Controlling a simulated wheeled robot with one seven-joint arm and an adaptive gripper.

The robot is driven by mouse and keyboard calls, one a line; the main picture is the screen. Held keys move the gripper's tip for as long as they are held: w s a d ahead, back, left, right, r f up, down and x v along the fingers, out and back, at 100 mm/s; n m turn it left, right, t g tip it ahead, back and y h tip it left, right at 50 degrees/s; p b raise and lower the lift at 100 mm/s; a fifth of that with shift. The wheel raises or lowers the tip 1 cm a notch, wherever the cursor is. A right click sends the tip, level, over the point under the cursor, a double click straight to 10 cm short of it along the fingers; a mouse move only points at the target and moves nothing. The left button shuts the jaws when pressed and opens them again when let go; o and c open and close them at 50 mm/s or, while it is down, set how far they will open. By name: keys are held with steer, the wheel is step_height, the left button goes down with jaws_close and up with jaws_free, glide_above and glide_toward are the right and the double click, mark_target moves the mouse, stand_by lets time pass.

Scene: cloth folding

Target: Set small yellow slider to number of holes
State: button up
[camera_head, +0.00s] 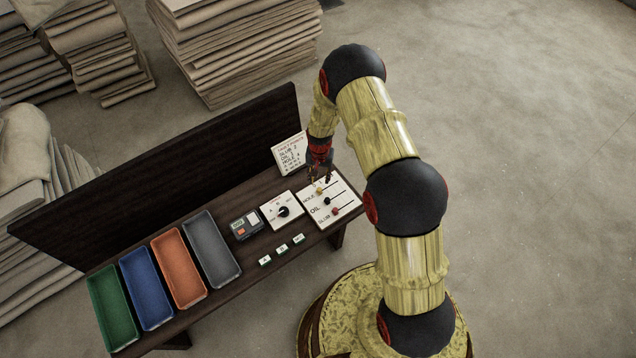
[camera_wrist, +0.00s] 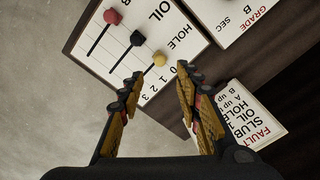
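The small yellow slider knob (camera_head: 319,190) is on the HOLE row of the white slider panel (camera_head: 352,205). In the wrist view the yellow knob (camera_wrist: 159,58) sits at the label end of its slot, by the 0 end of the printed 0 to 3 scale. My gripper (camera_head: 321,178) is over that row. In the wrist view my gripper (camera_wrist: 160,76) is open, its fingertips apart, with the yellow knob just beyond the gap between them; nothing is held. A white card (camera_head: 291,154) lists FAULT, SLUB, OIL and HOLE; its hole number is too small to read surely.
The black OIL knob (camera_wrist: 137,38) and red SLUB knob (camera_wrist: 112,17) are on neighbouring slots. A GRADE dial panel (camera_head: 283,211), a small device (camera_head: 246,226), label blocks (camera_head: 282,248) and coloured trays (camera_head: 178,268) stand left along the dark bench. A backboard (camera_head: 160,170) rises behind.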

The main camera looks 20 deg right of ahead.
mark_target(320, 189)
step_height(320, 189, down, 8)
steer(key=shift+r+b, duration=0.15)
steer(key=shift+b, duration=0.9)
steer(key=c, duration=0.3)
jaws_close()
